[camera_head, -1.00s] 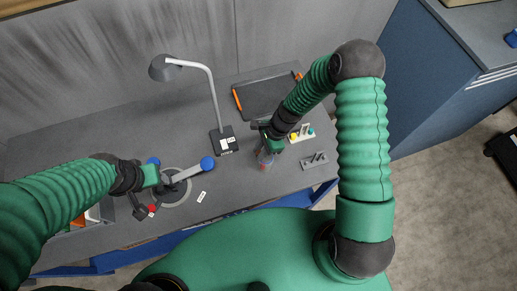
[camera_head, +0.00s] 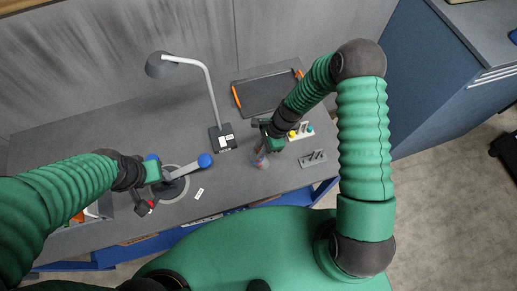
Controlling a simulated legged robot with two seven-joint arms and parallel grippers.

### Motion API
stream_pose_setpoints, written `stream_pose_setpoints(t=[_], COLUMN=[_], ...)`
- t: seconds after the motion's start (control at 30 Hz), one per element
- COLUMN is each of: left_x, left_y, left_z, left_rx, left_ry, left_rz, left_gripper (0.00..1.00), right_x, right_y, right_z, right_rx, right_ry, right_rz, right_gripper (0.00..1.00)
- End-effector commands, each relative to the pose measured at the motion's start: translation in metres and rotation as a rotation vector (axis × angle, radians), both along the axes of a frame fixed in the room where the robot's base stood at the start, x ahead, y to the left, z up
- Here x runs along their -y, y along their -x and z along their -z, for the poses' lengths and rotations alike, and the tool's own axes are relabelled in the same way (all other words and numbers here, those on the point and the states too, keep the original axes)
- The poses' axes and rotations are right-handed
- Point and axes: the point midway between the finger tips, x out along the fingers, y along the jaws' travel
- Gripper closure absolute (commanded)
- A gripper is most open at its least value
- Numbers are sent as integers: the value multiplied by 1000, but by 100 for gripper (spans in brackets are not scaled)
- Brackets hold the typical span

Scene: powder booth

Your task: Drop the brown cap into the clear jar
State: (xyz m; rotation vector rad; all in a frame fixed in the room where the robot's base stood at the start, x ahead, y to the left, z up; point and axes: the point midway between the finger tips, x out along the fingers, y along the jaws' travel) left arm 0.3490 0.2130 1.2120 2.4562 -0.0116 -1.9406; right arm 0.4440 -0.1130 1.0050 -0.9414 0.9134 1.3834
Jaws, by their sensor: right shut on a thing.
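The clear jar (camera_head: 262,161) stands on the grey bench in front of my torso, with small reddish and bluish shapes showing in it. My right gripper (camera_head: 264,147) is just above and behind the jar, pointing down. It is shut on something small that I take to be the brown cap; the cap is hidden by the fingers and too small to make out.
The grey fixture (camera_head: 173,190) carries a bar with a blue knob (camera_head: 205,160). A desk lamp (camera_head: 222,138) stands behind. A dark tray (camera_head: 266,95), a pale rack (camera_head: 300,132) with coloured pieces and a grey slotted block (camera_head: 313,159) lie close to the right gripper. A white label (camera_head: 199,193) lies on open bench.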

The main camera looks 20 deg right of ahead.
Motion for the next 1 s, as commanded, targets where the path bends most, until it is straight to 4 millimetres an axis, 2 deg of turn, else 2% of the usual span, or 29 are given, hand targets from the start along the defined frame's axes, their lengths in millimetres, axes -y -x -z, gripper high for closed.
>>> stream_pose_setpoints(t=[0.33,0.37,0.53,0.87,1.0], left_x=[1,1,0,0,0], left_y=[0,0,0,0,0], left_z=[1,1,1,1,7], left_rx=[0,0,0,0,0], left_ry=[0,0,0,0,0], left_rz=[2,2,1,1,1], left_gripper=[43,43,43,43,43], right_x=[-8,-10,-13,-4,3], right_y=[4,4,3,3,1], right_z=[4,4,3,0,-16], right_rx=[-9,-9,-6,-2,1], right_ry=[6,7,10,4,5], right_rz=[1,1,0,0,0], right_gripper=[100,76,54,53,53])
